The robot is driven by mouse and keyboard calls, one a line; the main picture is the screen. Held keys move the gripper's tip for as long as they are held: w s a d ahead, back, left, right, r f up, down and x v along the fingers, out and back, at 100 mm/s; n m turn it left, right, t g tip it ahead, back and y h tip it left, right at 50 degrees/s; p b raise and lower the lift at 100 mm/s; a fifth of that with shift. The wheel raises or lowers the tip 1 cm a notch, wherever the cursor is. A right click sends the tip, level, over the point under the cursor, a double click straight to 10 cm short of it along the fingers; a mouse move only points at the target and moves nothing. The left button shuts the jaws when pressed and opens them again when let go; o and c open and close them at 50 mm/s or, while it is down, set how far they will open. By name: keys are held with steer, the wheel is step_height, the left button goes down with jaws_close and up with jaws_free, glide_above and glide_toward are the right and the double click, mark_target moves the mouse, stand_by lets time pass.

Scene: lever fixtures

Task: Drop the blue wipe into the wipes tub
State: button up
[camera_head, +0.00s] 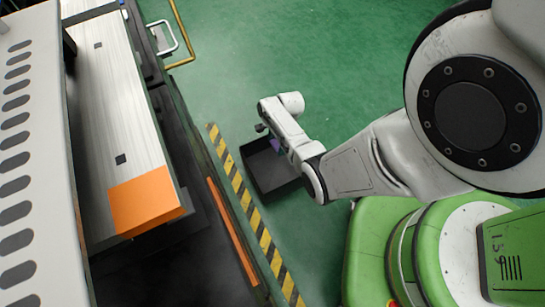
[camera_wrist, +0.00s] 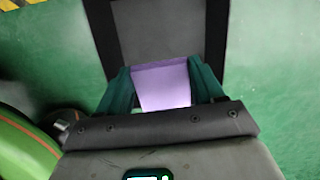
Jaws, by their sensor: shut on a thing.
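The blue wipe (camera_wrist: 162,84) looks violet-blue and sits between the two dark teal fingers of my gripper (camera_wrist: 161,70), which is shut on it. In the head view a small violet patch of the wipe (camera_head: 276,145) shows beside my gripper (camera_head: 266,136); my arm hides most of it. The wipes tub (camera_head: 264,172) is a dark, open, square box on the green floor. My gripper is over the tub's far part. In the wrist view the tub (camera_wrist: 217,30) lies beyond the fingertips, with a grey inside. The height of the wipe above it is hard to tell.
A yellow-black striped strip (camera_head: 250,212) runs on the floor just left of the tub. Further left is a long machine bed with an orange block (camera_head: 145,202). A yellow rail (camera_head: 182,35) stands at the back. The green floor behind the tub is clear.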

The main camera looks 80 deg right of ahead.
steer(key=shift+s+d+b+x, duration=0.15)
steer(key=shift+b+x, duration=0.65)
steer(key=shift+x, duration=0.15)
steer(key=shift+s+d+b+x, duration=0.1)
steer(key=shift+s+b+x, duration=0.05)
steer(key=shift+b+x, duration=0.75)
steer(key=shift+f, duration=0.15)
steer(key=o, duration=1.3)
steer(key=p+v, duration=0.6)
steer(key=v, duration=0.4)
steer(key=shift+r, duration=0.4)
